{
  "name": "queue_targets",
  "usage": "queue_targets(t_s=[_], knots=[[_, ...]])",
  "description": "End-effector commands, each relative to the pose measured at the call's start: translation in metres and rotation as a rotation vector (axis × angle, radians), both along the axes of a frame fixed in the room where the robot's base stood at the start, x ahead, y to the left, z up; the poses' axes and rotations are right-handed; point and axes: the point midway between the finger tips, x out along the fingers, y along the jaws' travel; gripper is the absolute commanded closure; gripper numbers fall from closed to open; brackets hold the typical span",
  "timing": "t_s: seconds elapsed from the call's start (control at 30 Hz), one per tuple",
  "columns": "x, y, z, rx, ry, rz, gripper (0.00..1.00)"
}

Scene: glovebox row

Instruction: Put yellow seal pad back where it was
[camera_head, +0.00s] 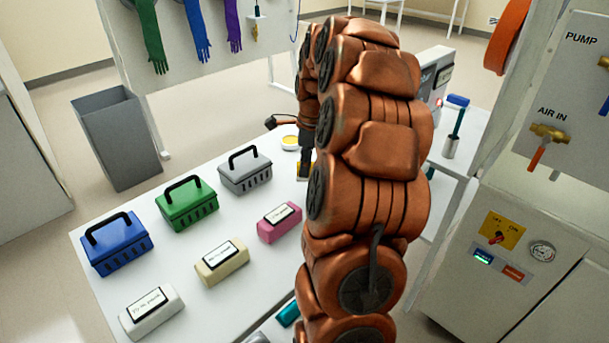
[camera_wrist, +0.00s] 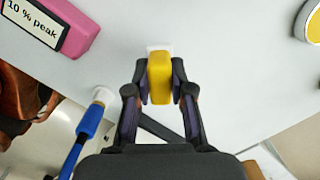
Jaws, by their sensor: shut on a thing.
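The yellow seal pad (camera_wrist: 160,70) is a small yellow block with a white part at its far end. My gripper (camera_wrist: 160,88) is shut on it, with one finger on each side. In the wrist view the white table top (camera_wrist: 225,70) lies below it; I cannot tell whether the pad touches the table. In the head view my gripper (camera_head: 304,173) is at the table's far right part, mostly hidden by my copper arm, with a bit of the yellow pad (camera_head: 300,174) showing.
A round white dish with yellow inside (camera_head: 290,142) is near the gripper. A blue-handled tool (camera_wrist: 88,125) is close by.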

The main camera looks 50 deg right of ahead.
Motion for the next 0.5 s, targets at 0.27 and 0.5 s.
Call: queue_targets(t_s=[0.27, 0.5], knots=[[0.000, 0.002, -0.033, 0.002, 0.000, 0.002, 1.00], [0.001, 0.001, -0.038, 0.000, -0.002, 0.002, 1.00]])
